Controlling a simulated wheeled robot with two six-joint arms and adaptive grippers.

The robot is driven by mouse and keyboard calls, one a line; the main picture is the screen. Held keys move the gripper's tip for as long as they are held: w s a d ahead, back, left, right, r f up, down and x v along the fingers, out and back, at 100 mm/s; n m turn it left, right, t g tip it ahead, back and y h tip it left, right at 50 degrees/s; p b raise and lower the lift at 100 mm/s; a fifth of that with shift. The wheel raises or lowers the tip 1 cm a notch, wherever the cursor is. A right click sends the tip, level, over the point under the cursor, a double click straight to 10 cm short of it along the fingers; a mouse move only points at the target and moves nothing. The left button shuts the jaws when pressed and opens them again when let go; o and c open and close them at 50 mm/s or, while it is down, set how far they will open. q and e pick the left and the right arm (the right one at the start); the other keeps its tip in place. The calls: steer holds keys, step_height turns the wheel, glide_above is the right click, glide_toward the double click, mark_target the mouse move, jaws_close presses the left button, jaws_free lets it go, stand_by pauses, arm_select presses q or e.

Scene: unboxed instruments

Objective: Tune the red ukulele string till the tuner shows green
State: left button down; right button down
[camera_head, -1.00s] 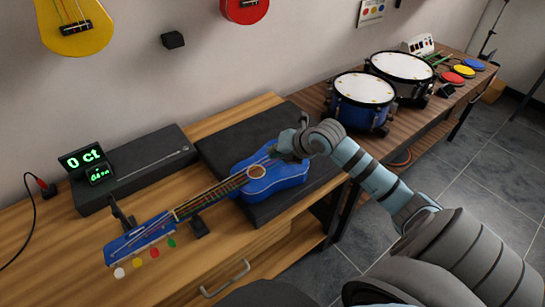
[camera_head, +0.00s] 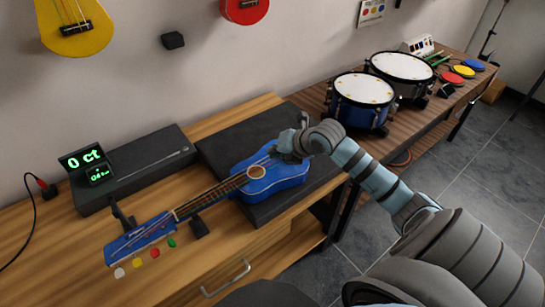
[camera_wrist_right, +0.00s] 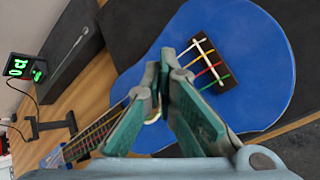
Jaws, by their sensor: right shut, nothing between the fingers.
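The blue ukulele (camera_head: 280,178) lies on a black mat with its neck toward the lower left. White, yellow, red (camera_head: 154,253) and green tuning pegs line its headstock (camera_head: 140,238). The tuner (camera_head: 85,158) shows "0 ct" in green, with a smaller green readout below; it also shows in the right wrist view (camera_wrist_right: 18,66). My right gripper (camera_head: 278,153) is over the ukulele's body by the sound hole, shut with nothing in it. In the right wrist view its fingertips (camera_wrist_right: 165,62) are beside the bridge and coloured strings (camera_wrist_right: 207,62). My left gripper is out of view.
The black mat (camera_head: 222,145) and a long dark case (camera_head: 150,160) are on the wooden bench. Drums (camera_head: 362,90) occupy the table at right. The bench front is clear.

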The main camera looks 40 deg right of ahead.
mark_target(275, 161)
stand_by(0.3)
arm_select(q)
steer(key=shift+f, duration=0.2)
arm_select(e)
steer(key=shift+f, duration=0.4)
arm_select(q)
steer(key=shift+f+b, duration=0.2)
steer(key=shift+b, duration=0.25)
arm_select(e)
steer(key=shift+f, duration=0.35)
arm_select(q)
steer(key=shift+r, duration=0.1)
arm_select(e)
steer(key=shift+r, duration=0.15)
arm_select(q)
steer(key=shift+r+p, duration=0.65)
steer(key=shift+p, duration=0.1)
arm_select(e)
steer(key=shift+r, duration=0.65)
